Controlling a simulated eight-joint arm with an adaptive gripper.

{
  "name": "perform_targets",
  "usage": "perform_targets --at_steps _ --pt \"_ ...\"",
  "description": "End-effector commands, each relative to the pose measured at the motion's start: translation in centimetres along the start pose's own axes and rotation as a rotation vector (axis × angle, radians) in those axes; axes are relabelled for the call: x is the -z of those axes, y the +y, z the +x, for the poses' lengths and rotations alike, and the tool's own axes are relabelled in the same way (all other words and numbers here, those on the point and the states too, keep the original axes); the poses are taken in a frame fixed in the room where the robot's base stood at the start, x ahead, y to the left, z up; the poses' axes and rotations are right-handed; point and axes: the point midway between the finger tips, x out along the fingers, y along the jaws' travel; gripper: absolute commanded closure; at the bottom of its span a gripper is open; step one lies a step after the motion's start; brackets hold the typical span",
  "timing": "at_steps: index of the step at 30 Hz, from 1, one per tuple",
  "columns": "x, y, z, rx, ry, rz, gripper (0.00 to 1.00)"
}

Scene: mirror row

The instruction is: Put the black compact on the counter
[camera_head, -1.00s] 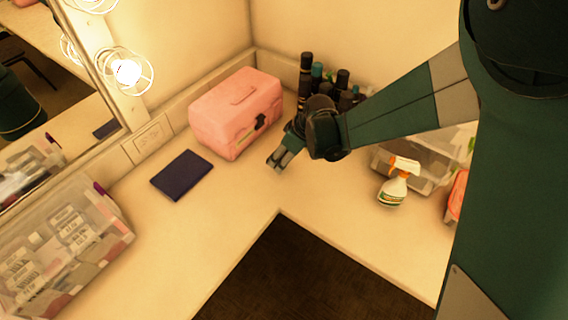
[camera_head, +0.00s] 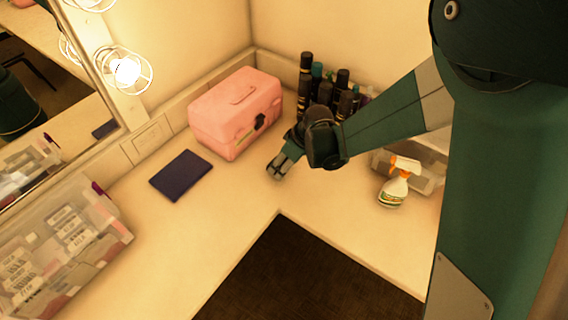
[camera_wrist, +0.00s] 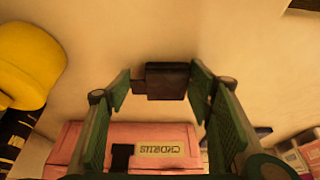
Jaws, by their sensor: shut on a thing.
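The black compact (camera_wrist: 168,80) is a small dark block between my fingertips in the wrist view. My gripper (camera_wrist: 160,84) is shut on it, with one green finger on each side. In the head view my gripper (camera_head: 278,170) points down over the counter (camera_head: 240,195), just right of the pink case. The compact is too small and too hidden by the fingers to make out clearly there. The counter surface shows behind the compact in the wrist view; I cannot tell whether the two touch.
A pink case (camera_head: 232,112) stands close left of my gripper; dark bottles (camera_head: 305,75) stand behind it. A navy book (camera_head: 181,175) and clear box (camera_head: 65,240) lie left. A spray bottle (camera_head: 395,185) stands right. The counter's inner corner edge is in front.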

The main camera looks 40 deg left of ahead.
Motion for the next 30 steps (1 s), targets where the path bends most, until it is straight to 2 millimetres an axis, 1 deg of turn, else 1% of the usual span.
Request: perform_targets --at_steps 2,3,6,20,26,30 --pt "-0.1 0.0 0.3 0.000 0.000 0.000 0.61" --pt "-0.1 0.0 0.2 0.000 0.000 0.000 0.44" --pt "-0.1 0.0 0.2 0.000 0.000 0.000 0.33" --pt "0.0 0.0 -0.1 0.000 0.000 0.000 0.33" --pt "0.1 0.0 -1.2 0.000 0.000 0.000 0.33" --pt "0.0 0.0 -2.7 0.000 0.000 0.000 0.33"
